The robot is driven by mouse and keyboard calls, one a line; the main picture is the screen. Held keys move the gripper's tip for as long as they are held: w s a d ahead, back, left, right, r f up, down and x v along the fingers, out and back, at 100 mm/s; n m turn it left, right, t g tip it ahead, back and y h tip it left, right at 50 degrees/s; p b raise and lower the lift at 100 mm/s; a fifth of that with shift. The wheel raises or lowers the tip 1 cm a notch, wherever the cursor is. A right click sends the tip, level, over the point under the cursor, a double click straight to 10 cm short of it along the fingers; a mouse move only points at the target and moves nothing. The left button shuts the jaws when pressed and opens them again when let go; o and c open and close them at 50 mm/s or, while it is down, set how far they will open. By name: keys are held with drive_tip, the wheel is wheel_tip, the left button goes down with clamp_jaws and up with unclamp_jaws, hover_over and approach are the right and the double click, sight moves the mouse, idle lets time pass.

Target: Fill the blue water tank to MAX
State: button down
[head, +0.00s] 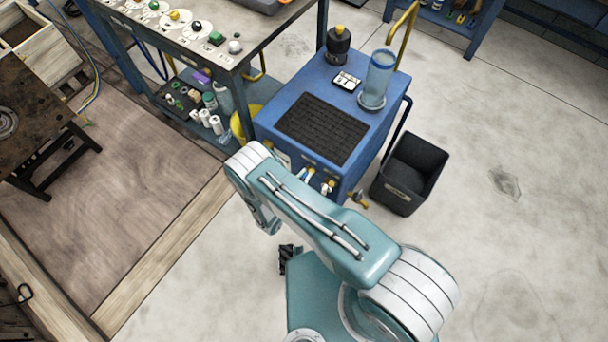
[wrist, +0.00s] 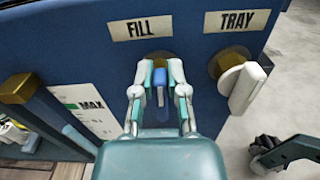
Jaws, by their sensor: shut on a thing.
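The blue water tank (head: 310,78) stands on the floor in the head view, with a black grate on its top. In the wrist view its front (wrist: 190,40) carries a FILL label (wrist: 140,28) and a TRAY label (wrist: 237,20). My gripper (wrist: 159,73) is shut on the blue lever (wrist: 159,80) below FILL. The white lever (wrist: 245,87) below TRAY is apart from it. A card with a green mark and MAX (wrist: 90,107) is at the left beside a slanting tube (wrist: 62,117). My fingertips are hidden in the head view.
A black bin (head: 410,170) stands right of the tank. A workbench (head: 215,50) with bottles on its lower shelf is close at the left. A clear cylinder (head: 378,80) and a black bottle (head: 338,45) stand on the tank. The floor at right is mostly clear.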

drive_tip(key=m, duration=0.4)
drive_tip(key=shift+s+d+f+m, duration=0.15)
drive_tip(key=shift+s+d+m, duration=0.15)
drive_tip(key=shift+d+m, duration=0.1)
drive_tip(key=c, duration=0.7)
unclamp_jaws()
drive_tip(key=shift+o, duration=0.2)
drive_tip(key=v, duration=1.2)
drive_tip(key=shift+a+f, duration=0.1)
